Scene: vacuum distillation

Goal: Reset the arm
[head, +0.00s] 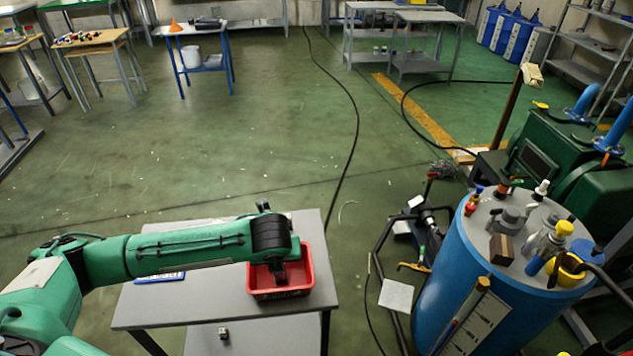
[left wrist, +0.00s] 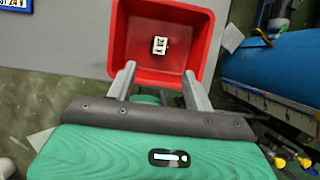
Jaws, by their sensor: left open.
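My left arm, green, reaches in from the left in the head view, over the grey table (head: 215,295). My left gripper (head: 281,278) points down at the red bin (head: 308,272) on the table's right side. In the left wrist view the gripper (left wrist: 157,84) is open, its two grey fingers apart at the near edge of the red bin (left wrist: 128,40). A small white-and-dark object (left wrist: 159,45) lies inside the bin, apart from the fingers. In the head view the arm hides much of the bin's inside. My right gripper is not in view.
A blue tank (head: 450,275) with bottles and fittings on top stands right of the table. A blue-and-white label (head: 160,277) lies on the table, left of the bin. A small metal part (head: 223,333) sits on the lower shelf. Open green floor (head: 240,140) lies behind.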

